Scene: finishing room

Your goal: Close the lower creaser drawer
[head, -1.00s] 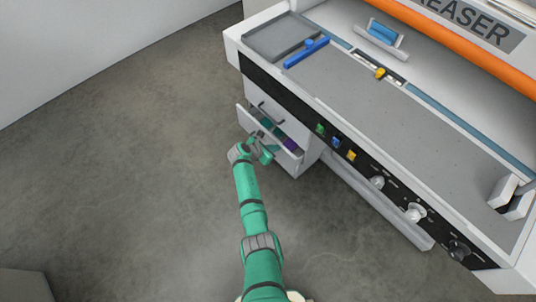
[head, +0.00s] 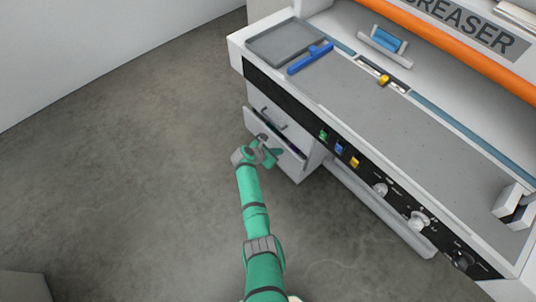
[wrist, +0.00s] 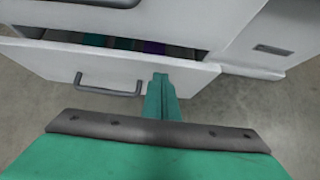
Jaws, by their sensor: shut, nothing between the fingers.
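The lower creaser drawer (head: 283,146) is open a little way in the head view, under the machine's left end. In the wrist view the drawer's white front (wrist: 110,65) has a grey bar handle (wrist: 108,88). A narrow gap behind the front shows teal and purple contents (wrist: 125,43). In the head view my gripper (head: 268,150) partly hides the drawer front.
The upper drawer (head: 267,110) above it looks shut. The creaser body (head: 400,130) with coloured buttons and knobs overhangs to the right, with a pale bar (head: 380,205) low along its front. The floor (head: 130,180) to the left is clear.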

